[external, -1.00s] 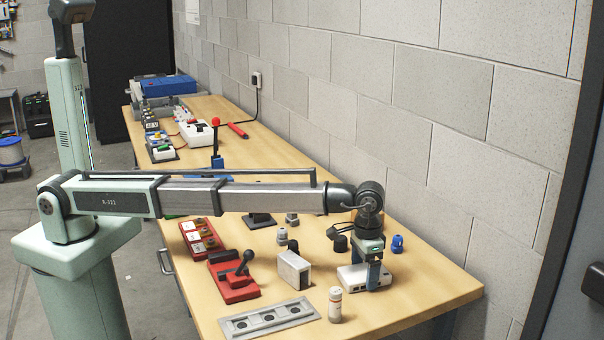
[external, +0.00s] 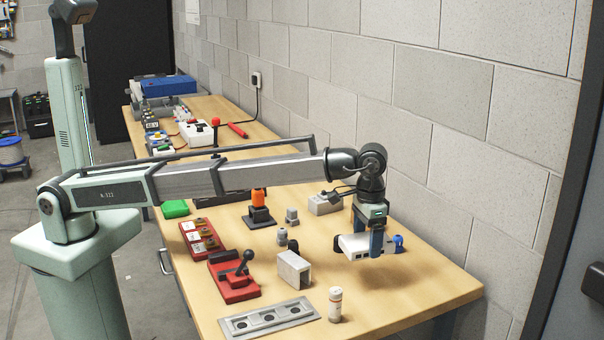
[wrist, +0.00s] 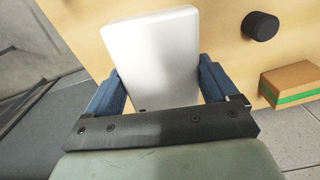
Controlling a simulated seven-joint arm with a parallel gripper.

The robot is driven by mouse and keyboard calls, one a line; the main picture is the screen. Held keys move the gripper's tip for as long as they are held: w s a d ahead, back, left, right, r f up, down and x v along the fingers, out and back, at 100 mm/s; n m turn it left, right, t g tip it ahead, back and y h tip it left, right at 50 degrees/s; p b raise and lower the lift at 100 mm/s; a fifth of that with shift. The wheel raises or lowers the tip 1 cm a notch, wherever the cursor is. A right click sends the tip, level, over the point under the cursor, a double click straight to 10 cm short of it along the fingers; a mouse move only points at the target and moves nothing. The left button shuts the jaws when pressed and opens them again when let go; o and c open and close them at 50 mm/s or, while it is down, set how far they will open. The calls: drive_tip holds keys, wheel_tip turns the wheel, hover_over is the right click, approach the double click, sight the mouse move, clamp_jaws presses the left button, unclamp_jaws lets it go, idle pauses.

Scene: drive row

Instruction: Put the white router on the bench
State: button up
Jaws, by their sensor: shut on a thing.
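The white router (external: 352,245) is a flat white box with small dark ports along its front edge. My gripper (external: 371,247) is shut on it and holds it above the right part of the wooden bench (external: 420,285). In the wrist view the router (wrist: 152,55) fills the space between the blue fingers of my gripper (wrist: 160,92), one at each side. It looks roughly level. Its underside is hidden.
A blue-capped item (external: 399,242) is right beside the router. A grey-white box (external: 293,268), a white bottle (external: 335,304), a grey plate with round recesses (external: 268,317) and a red lever unit (external: 234,278) stand nearby. The bench's front right is clear.

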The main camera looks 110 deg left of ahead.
drive_tip(key=shift+r, duration=0.25)
drive_tip(key=s+a+n, duration=0.2)
drive_tip(key=s+a, duration=0.3)
drive_tip(key=a, duration=0.7)
drive_tip(key=s+a+n, duration=0.1)
drive_tip(key=s+a, duration=0.3)
drive_tip(key=a, duration=0.8)
drive_tip(key=s+a+n, duration=0.2)
drive_tip(key=s+a, duration=0.3)
drive_tip(key=a, duration=0.7)
drive_tip(key=s+a+n, duration=0.2)
drive_tip(key=s+a, duration=0.9)
drive_tip(key=s, duration=0.3)
drive_tip(key=s+a+n, duration=0.1)
drive_tip(key=s+a, duration=1)
drive_tip(key=s, duration=0.2)
drive_tip(key=shift+s+d+f+m, duration=0.15)
drive_tip(key=shift+d+f+m, duration=0.15)
drive_tip(key=shift+f+m, duration=1.05)
drive_tip(key=shift+s+d+f+m, duration=0.25)
drive_tip(key=shift+f+m, duration=0.55)
drive_tip(key=shift+f, duration=1.1)
drive_tip(key=shift+s+d+f+m, duration=0.1)
drive_tip(key=shift+d+f+m, duration=0.25)
drive_tip(key=shift+f+m, duration=1)
drive_tip(key=shift+f+n, duration=0.3)
drive_tip(key=shift+f, duration=0.1)
